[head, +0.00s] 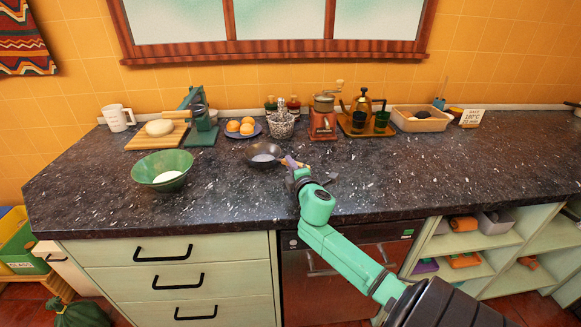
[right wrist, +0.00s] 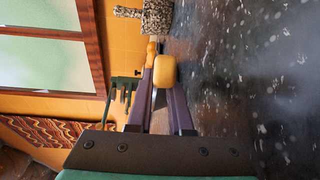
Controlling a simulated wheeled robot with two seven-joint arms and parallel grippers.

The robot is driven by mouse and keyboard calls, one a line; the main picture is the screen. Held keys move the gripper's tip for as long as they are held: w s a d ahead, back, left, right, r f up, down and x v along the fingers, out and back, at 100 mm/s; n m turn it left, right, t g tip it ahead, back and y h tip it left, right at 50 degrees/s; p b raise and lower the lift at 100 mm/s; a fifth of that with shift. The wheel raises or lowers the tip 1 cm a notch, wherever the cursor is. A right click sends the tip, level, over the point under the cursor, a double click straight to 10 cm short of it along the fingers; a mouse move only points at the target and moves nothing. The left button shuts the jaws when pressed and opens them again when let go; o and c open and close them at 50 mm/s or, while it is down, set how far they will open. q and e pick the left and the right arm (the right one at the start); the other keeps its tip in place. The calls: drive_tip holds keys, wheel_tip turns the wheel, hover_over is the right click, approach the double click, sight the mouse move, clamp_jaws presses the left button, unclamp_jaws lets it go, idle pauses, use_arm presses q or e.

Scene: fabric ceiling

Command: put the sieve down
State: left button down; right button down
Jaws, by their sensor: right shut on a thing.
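The sieve (head: 264,155), a dark round bowl with a greyish middle, shows in the head view at the centre of the counter, in front of the speckled pot. My right gripper (head: 291,163) is at its right side, shut on it near the handle; the grip itself is small and partly hidden. I cannot tell whether the sieve touches the counter. My left gripper is not in view.
The dark counter (head: 400,175) is clear to the right. A green bowl (head: 148,176) with white contents stands left.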

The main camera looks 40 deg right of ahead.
drive_tip(key=c, duration=0.8)
unclamp_jaws()
drive_tip(key=shift+c, duration=0.2)
drive_tip(key=shift+r, duration=0.15)
drive_tip(key=v, duration=1.1)
drive_tip(key=shift+s+a+b, duration=0.1)
drive_tip(key=shift+s+b, duration=0.15)
drive_tip(key=shift+b, duration=0.05)
drive_tip(key=shift+s+a, duration=0.1)
drive_tip(key=shift+s, duration=0.2)
